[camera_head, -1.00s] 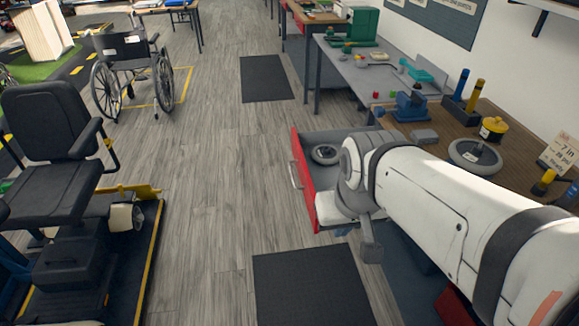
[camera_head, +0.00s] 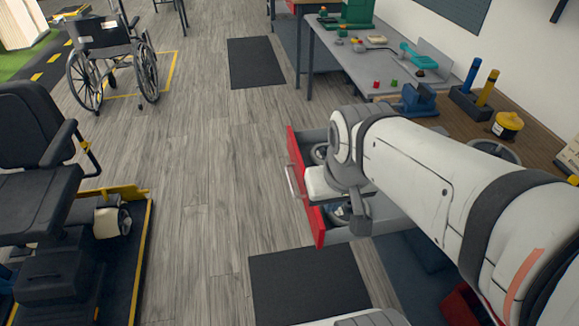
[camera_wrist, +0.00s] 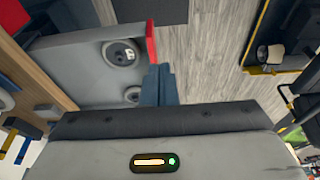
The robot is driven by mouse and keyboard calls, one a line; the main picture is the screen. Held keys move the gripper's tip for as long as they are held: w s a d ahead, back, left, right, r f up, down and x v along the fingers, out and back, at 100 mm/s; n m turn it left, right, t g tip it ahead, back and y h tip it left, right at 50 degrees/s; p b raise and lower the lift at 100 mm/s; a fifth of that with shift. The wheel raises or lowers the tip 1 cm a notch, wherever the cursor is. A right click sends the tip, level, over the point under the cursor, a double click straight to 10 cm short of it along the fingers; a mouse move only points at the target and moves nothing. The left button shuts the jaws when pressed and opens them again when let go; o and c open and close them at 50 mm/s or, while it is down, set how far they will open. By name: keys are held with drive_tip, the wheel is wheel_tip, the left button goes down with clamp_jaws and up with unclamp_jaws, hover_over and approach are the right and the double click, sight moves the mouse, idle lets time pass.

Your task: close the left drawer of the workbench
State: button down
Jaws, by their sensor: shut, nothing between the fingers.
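The left drawer (camera_head: 385,226) of the workbench (camera_head: 455,135) stands pulled out, with its red front (camera_head: 297,160) and pale handle (camera_head: 291,182) facing the aisle. In the wrist view its red front (camera_wrist: 151,42) and grey inside (camera_wrist: 75,60) show, with two round wheel-like parts (camera_wrist: 120,53) in it. In the head view my wrist covers part of the drawer, and the fingertips are hidden.
A dark floor mat (camera_head: 305,285) lies beside the drawer. A mobility scooter (camera_head: 60,220) and a wheelchair (camera_head: 110,60) are at the left. The wooden floor between is clear.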

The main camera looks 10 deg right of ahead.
drive_tip(key=w+a+f+n+g+h+b, duration=0.1)
drive_tip(key=w+a+f+n+h+b, duration=0.25)
drive_tip(key=w+f+n+b, duration=0.35)
drive_tip(key=w+a+f+n+g+h+b, duration=0.1)
drive_tip(key=w+a+f+n+h+b, duration=0.3)
drive_tip(key=f+b, duration=0.5)
drive_tip(key=w+a+f+n+g+h+b, duration=0.1)
drive_tip(key=w+a+f+n+h+b, duration=0.2)
drive_tip(key=f+n+b, duration=0.5)
drive_tip(key=m+y+b, duration=0.1)
drive_tip(key=y+b, duration=0.1)
drive_tip(key=b, duration=0.2)
approach(315, 233)
drive_tip(key=shift+h, duration=0.25)
drive_tip(key=x, duration=0.6)
drive_tip(key=shift+w+a+f, duration=0.1)
drive_tip(key=shift+a+f, duration=0.15)
drive_tip(key=shift+f, duration=0.15)
drive_tip(key=shift+d, duration=0.1)
